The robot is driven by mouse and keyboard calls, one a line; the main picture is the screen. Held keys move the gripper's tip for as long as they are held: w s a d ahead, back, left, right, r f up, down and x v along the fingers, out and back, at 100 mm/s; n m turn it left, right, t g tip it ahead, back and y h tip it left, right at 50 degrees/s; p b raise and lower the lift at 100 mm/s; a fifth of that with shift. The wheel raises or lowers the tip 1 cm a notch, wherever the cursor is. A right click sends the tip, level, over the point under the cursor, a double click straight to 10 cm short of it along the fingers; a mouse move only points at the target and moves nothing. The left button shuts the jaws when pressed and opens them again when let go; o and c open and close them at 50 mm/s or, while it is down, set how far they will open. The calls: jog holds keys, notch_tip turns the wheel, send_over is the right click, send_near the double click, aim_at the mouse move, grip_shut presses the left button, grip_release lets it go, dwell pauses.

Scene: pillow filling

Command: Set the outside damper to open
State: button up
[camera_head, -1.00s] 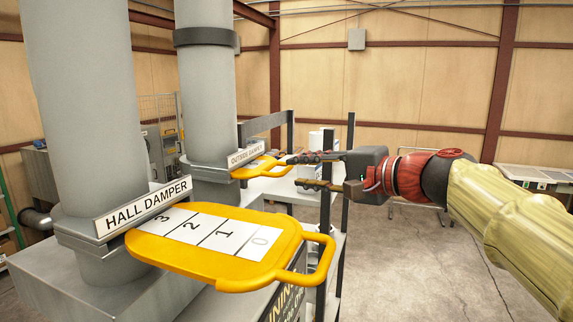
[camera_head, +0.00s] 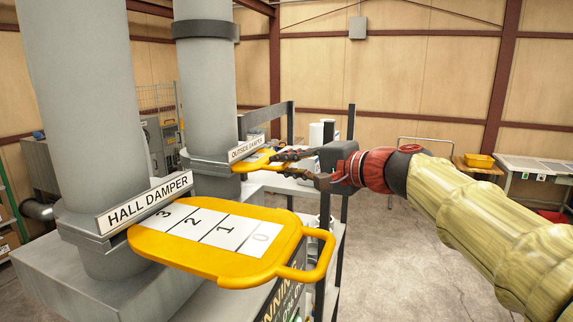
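The outside damper is a yellow slide plate (camera_head: 252,160) in the rear grey duct, under a label reading OUTSIDE DAMPER (camera_head: 246,149). Only a short part of the plate shows outside the duct. My gripper (camera_head: 282,165) is at the outer end of this plate, coming from the right. Its two dark fingers are apart, one above the other in the picture. The plate's handle is mostly hidden by the fingers, and I cannot tell whether they touch it.
The hall damper (camera_head: 198,262), a larger yellow plate numbered 0 to 3, sticks out in front, with its loop handle (camera_head: 325,255) below my gripper. A yellow tray (camera_head: 479,160) is at the right.

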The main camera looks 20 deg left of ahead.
grip_shut()
jog(key=shift+d, duration=0.1)
dwell(0.5)
jog(key=s+d+b, duration=0.1)
jog(key=d+b, duration=0.5)
jog(key=d, duration=0.9)
jog(key=shift+f, duration=0.15)
jog(key=shift+o, duration=1.3)
grip_release()
jog(key=shift+s+d, duration=0.1)
jog(key=shift+d, duration=0.15)
jog(key=shift+o, duration=0.8)
jog(key=shift+a, duration=0.15)
jog(key=shift+r, duration=0.2)
